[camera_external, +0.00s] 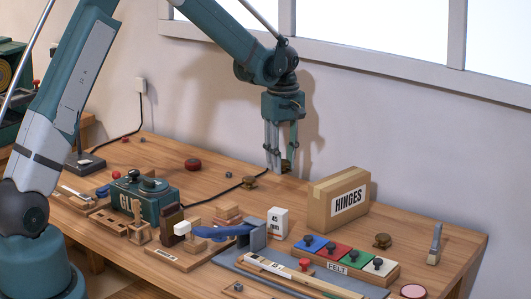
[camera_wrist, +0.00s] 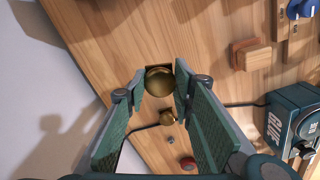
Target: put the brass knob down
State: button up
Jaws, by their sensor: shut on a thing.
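My gripper (camera_external: 280,165) points down above the back of the table. It is shut on a brass knob (camera_external: 286,167), which hangs at the fingertips and looks clear of the tabletop. In the wrist view the held brass knob (camera_wrist: 159,80) shows as a round, dark gold face between the two green finger pads of my gripper (camera_wrist: 158,90). A second brass knob (camera_external: 249,182) stands on the table to the left of the gripper; it also shows in the wrist view (camera_wrist: 167,117). A third brass knob (camera_external: 382,241) stands right of the felt tray.
A cardboard HINGES box (camera_external: 340,198) stands right of my gripper. The felt tray (camera_external: 337,267) has coloured squares and several knobs. A green GLUE pot (camera_external: 144,195) stands at left. A black cable (camera_external: 215,193) crosses the table.

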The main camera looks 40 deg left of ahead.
jog(key=w+d+r+n+p, duration=0.1)
jog(key=d+r+p, duration=0.3)
jog(key=d, duration=0.5)
jog(key=d+r+n+p, duration=0.1)
jog(key=d+r+p, duration=0.4)
jog(key=d+r, duration=0.3)
jog(key=shift+w+d+r+n, duration=0.25)
jog(key=shift+w+d+n, duration=0.1)
jog(key=shift+d, duration=0.5)
jog(key=shift+f, duration=0.1)
send_over(341, 178)
jog(key=shift+f+p, duration=0.35)
jog(key=shift+f, duration=2.65)
jog(key=shift+f, duration=1.9)
jog(key=shift+f, duration=0.15)
jog(key=o, duration=1)
jog(key=shift+c, duration=0.2)
